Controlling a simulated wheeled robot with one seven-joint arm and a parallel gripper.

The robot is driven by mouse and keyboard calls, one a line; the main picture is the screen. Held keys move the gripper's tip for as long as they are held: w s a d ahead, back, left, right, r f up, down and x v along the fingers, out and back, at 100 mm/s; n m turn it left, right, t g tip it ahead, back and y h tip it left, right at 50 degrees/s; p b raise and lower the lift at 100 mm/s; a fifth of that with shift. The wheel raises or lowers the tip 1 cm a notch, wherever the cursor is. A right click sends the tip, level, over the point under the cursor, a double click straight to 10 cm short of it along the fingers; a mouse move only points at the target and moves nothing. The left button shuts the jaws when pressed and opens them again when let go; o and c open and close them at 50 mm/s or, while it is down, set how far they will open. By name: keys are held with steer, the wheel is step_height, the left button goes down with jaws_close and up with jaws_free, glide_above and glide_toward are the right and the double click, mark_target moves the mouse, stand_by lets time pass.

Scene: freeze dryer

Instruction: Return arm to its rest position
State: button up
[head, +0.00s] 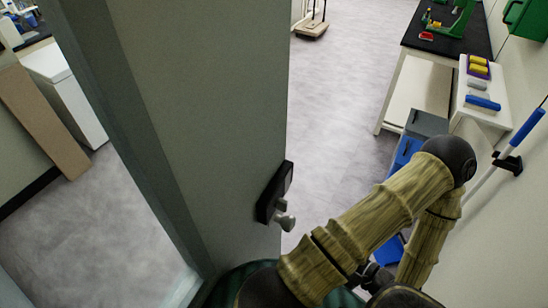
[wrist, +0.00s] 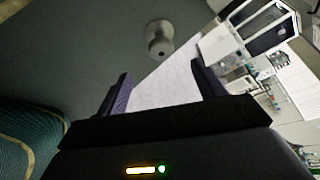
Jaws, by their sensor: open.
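My arm reaches up and folds back down at the lower right of the head view. My gripper is mostly hidden there behind my own arm links. In the wrist view my gripper (wrist: 160,95) shows two dark fingers spread apart with nothing between them. A round door knob (wrist: 159,38) on a grey-green door lies beyond the fingers. The same knob (head: 284,221) shows in the head view, on a dark plate at the door's edge. The fingers do not appear to touch the knob.
The grey-green door (head: 215,110) stands upright close on the left. A white-legged bench (head: 419,78) and blue bins (head: 406,152) line the right side, near a wall-mounted blue-handled tool (head: 527,127). Open grey floor (head: 335,110) lies between the door and bench.

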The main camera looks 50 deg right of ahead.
mark_target(292, 227)
steer(key=shift+s, duration=0.1)
steer(key=p+x, duration=0.1)
steer(key=x, duration=1.4)
steer(key=shift+p, duration=0.3)
steer(key=shift+d, duration=0.1)
